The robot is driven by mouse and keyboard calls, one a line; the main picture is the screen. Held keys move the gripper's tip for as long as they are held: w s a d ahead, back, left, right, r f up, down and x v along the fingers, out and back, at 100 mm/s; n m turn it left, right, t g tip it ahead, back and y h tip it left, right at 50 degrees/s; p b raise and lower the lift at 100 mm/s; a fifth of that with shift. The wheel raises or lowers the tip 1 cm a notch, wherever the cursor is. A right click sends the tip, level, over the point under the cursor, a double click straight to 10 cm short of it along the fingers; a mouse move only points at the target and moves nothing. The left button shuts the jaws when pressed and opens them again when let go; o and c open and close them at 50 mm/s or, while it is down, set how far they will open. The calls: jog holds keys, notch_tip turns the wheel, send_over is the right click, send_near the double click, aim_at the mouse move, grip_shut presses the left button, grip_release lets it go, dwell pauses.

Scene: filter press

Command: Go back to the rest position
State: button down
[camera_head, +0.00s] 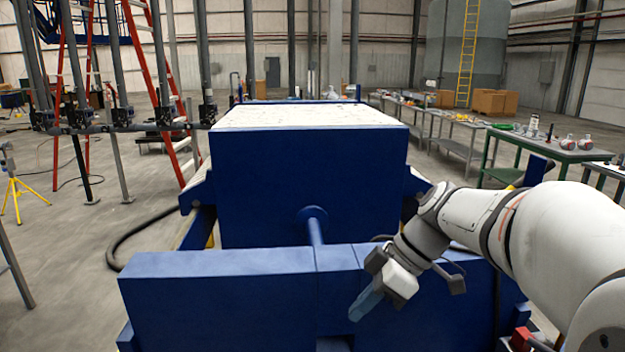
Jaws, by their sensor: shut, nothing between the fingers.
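My gripper (366,303) is at the end of my white arm, which reaches in from the right edge. Its fingers are shut and hold nothing; they point down and to the left. It is in front of the low blue front beam (215,285) of the filter press in the picture. Whether the fingers touch the beam I cannot tell. The large blue press plate (260,185) stands behind the beam, with a pale top surface (300,115) running back from it. A blue rod (314,230) joins plate and beam.
Green-framed tables (545,150) with small parts stand at the right. Red ladders (168,60), grey pipes and a yellow tripod (15,195) are at the left. A dark hose (125,240) lies left of the press. Open floor shows at the left (70,290).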

jog(key=s+d+f+m+t+h+b, duration=0.1)
jog(key=s+d+f+m+h+b, duration=0.2)
jog(key=s+f+m, duration=0.2)
jog(key=s+d+f+m+t+h+b, duration=0.2)
jog(key=s+d+f+m+h+b, duration=0.1)
jog(key=f+m, duration=0.7)
jog(key=shift+s+d+f+m+h+b, duration=0.3)
jog(key=shift+s+d+f+h+b, duration=0.15)
jog(key=shift+s+f+b, duration=0.5)
